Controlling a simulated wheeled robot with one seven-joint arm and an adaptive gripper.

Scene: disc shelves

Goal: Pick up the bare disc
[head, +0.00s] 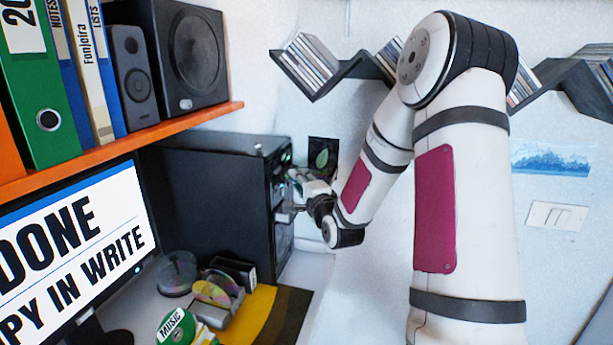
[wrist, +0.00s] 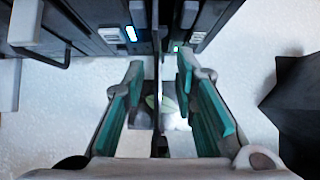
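A bare shiny disc (head: 212,292) with a rainbow sheen stands tilted in a small grey holder (head: 228,306) on the desk in the head view. My gripper (head: 297,194) is well above and to the right of it, close to the front of the black computer tower (head: 215,205). In the wrist view my gripper (wrist: 160,78) shows two teal-padded fingers apart, with a gap between them. A pale and greenish patch shows in the gap; I cannot tell what it is.
A green disc labelled MUSIC (head: 176,327) lies at the front of the desk, and a clear round disc case (head: 178,272) stands behind it. A monitor (head: 75,245) is at left, under an orange shelf (head: 135,137) with binders and a speaker. Zigzag wall shelves (head: 330,72) hold cases.

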